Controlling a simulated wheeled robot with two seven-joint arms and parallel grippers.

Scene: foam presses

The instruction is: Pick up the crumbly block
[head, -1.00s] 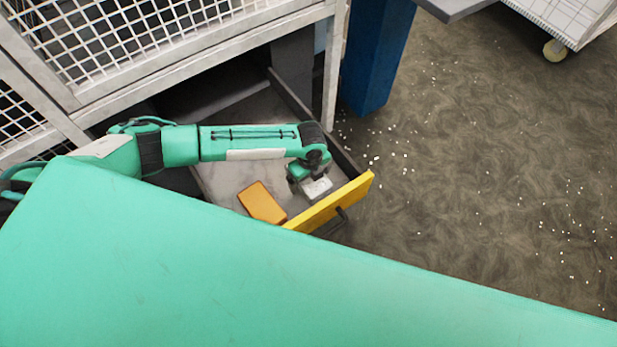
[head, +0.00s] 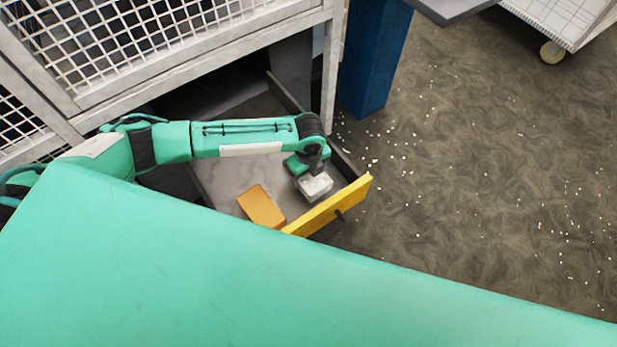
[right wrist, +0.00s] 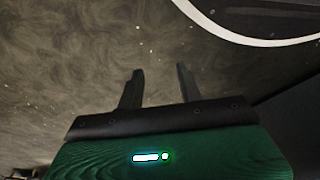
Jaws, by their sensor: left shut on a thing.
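A white block with a speckled surface (head: 315,187), which looks like the crumbly block, is at the front right of the open drawer (head: 222,176). My left gripper (head: 314,176) is shut on it from above; its fingers are mostly hidden by the wrist. The block appears raised a little above the drawer floor. An orange block (head: 261,206) lies in the drawer to the left of it. My right gripper (right wrist: 158,88) shows in the right wrist view with its two fingers apart and nothing between them, above the floor.
The drawer's yellow front (head: 329,206) with a dark handle stands close to the held block. A white mesh cage (head: 150,40) is above the drawer. A blue post (head: 375,60) stands behind. White crumbs lie scattered on the open floor (head: 480,190) at right.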

